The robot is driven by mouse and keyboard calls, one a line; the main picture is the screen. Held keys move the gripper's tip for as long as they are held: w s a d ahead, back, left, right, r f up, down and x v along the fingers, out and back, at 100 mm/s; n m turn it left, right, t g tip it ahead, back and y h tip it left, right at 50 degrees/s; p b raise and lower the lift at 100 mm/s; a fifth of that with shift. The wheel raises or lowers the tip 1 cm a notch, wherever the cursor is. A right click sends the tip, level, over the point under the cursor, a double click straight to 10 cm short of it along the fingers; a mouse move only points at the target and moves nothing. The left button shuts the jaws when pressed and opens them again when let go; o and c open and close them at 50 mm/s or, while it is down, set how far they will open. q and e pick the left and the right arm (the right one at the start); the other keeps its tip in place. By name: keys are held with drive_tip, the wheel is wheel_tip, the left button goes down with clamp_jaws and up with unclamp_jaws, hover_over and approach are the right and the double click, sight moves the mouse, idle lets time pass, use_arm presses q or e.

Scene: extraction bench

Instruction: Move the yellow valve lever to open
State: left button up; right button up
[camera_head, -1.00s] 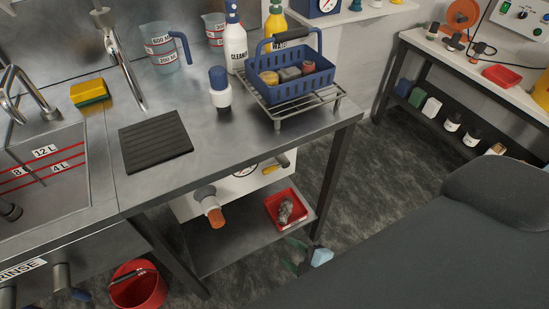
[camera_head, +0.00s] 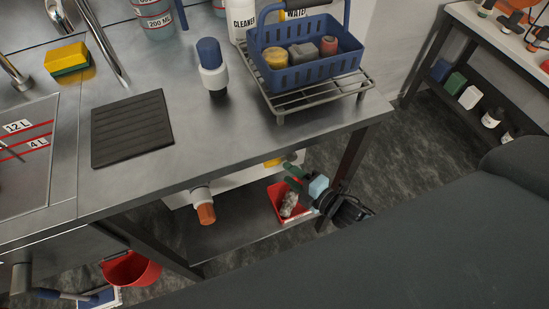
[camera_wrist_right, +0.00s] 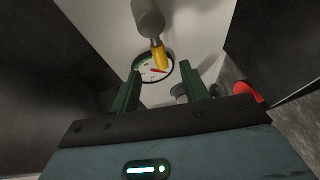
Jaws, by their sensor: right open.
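The yellow valve lever (camera_head: 273,163) shows only in part below the bench edge, on the white panel under the bench. In the right wrist view the yellow lever (camera_wrist_right: 161,56) extends from a grey cylindrical part in front of a round gauge (camera_wrist_right: 150,71) with a red needle. My right gripper (camera_head: 291,170) is under the bench's front edge, just right of the lever. In the wrist view its two green fingers (camera_wrist_right: 163,76) are spread, with the lever showing beyond and between them. Nothing is held. Contact cannot be seen. My left gripper is out of view.
The metal bench (camera_head: 150,190) overhangs the panel. An orange-ended knob (camera_head: 205,212) juts out left of the lever. A red tray (camera_head: 278,207) lies on the lower shelf below my gripper. A bench leg (camera_head: 356,160) stands close on the right.

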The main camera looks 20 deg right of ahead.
sight(276, 165)
drive_tip(key=shift+b+x, duration=0.3)
drive_tip(key=shift+x, duration=3.6)
clamp_jaws()
